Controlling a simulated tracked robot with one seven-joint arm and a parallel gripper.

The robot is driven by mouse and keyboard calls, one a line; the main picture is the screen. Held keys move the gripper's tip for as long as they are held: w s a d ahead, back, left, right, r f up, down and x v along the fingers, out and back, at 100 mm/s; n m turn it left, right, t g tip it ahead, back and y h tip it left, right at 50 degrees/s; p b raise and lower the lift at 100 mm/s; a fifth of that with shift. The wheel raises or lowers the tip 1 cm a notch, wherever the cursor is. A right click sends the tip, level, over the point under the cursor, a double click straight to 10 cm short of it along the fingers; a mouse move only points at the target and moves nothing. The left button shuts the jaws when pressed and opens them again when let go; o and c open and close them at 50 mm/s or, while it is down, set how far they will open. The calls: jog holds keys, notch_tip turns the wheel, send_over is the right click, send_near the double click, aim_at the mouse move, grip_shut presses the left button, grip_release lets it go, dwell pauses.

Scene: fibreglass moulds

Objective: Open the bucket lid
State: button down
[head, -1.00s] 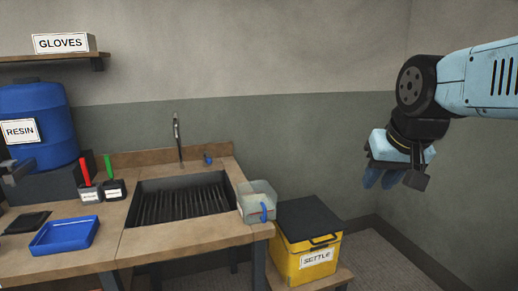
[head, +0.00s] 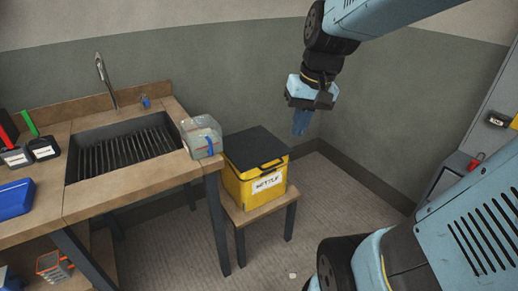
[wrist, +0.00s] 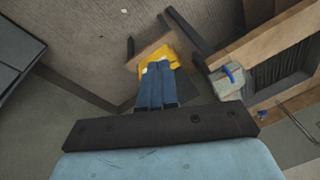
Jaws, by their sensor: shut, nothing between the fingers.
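The yellow bucket (head: 238,188), labelled SETTLE, stands on a low wooden stool (head: 262,208) right of the sink bench. Its black lid (head: 252,147) is shut on top, with a dark handle (head: 272,168) at the front edge. My gripper (head: 300,131) is shut and empty, pointing down above and to the right of the lid, apart from it. In the wrist view, my shut blue fingers (wrist: 158,82) cover much of the yellow bucket (wrist: 172,53), and the lid is mostly hidden.
A clear container with a blue handle (head: 202,137) sits at the right corner of the wooden sink bench (head: 130,199), close to the bucket. The sink (head: 125,152) lies further left. Bare floor (head: 330,190) lies right of the stool. A grey cabinet (head: 490,110) stands at the far right.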

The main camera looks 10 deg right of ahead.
jog(key=w+d+f+m+g+y, duration=0.15)
jog(key=w+f+m+y, duration=0.25)
jog(key=w+f+y, duration=0.7)
jog(key=w+f+m+g+y, duration=0.2)
jog(key=w+f+m+y, duration=0.2)
jog(key=w+f, duration=0.75)
jog(key=d+f+m+t+h, duration=0.3)
jog(key=f+m+t, duration=0.5)
jog(key=f, duration=0.2)
jog(key=d+f+m+t+h, duration=0.3)
jog(key=f+m+t, duration=0.5)
jog(key=f+t, duration=0.15)
jog(key=d+f+m+t+h, duration=0.3)
jog(key=f+m+t, duration=0.45)
jog(key=f, duration=0.25)
jog(key=s+r+x, duration=0.1)
jog(key=r+x, duration=0.1)
jog(key=x, duration=1)
jog(key=shift+d+r, duration=0.25)
jog(key=shift+d, duration=0.1)
jog(key=shift+s+d, duration=0.1)
